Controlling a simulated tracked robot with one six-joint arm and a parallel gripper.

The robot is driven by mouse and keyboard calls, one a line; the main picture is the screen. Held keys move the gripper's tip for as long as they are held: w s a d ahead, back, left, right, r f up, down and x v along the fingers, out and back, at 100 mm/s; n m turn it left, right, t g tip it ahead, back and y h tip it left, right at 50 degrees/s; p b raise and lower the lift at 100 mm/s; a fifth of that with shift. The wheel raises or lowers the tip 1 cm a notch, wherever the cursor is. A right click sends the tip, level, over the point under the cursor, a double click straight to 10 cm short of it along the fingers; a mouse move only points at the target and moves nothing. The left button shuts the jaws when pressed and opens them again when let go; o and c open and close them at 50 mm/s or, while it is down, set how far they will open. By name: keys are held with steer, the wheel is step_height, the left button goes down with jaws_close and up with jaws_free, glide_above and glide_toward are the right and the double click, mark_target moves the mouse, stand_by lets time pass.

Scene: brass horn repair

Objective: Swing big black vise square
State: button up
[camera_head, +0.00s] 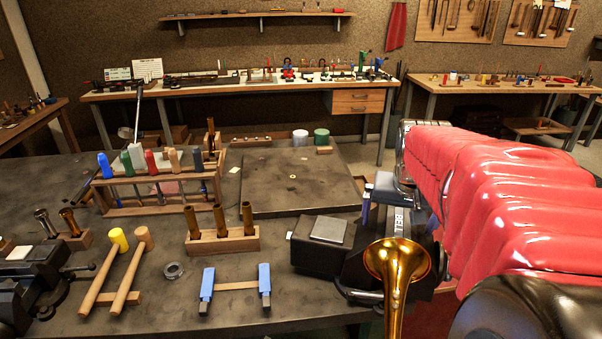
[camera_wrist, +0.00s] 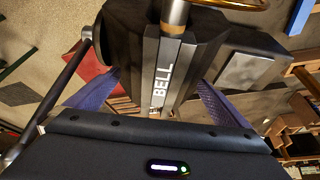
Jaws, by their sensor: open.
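The big black vise (camera_head: 316,257) stands at the bench's front right edge, with a grey pad on top and a "BELL" label on its bar. Its labelled bar (camera_wrist: 162,75) fills the middle of the wrist view. My gripper (camera_wrist: 155,87) is open, with one blue finger on each side of this bar. I cannot tell whether the fingers touch it. In the head view my gripper (camera_head: 392,205) is over the vise's back right part, partly hidden by my arm. A brass bell flare (camera_head: 398,262) is at the vise's front right and hides part of it.
A wooden block with brass tubes (camera_head: 222,240), a blue-ended stand (camera_head: 235,286), mallets (camera_head: 127,270) and another black vise (camera_head: 28,285) lie to the left. A flat dark plate (camera_head: 295,181) behind has free room.

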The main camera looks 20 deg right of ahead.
steer(key=shift+c, duration=0.3)
steer(key=c, duration=1.1)
steer(key=shift+o, duration=0.2)
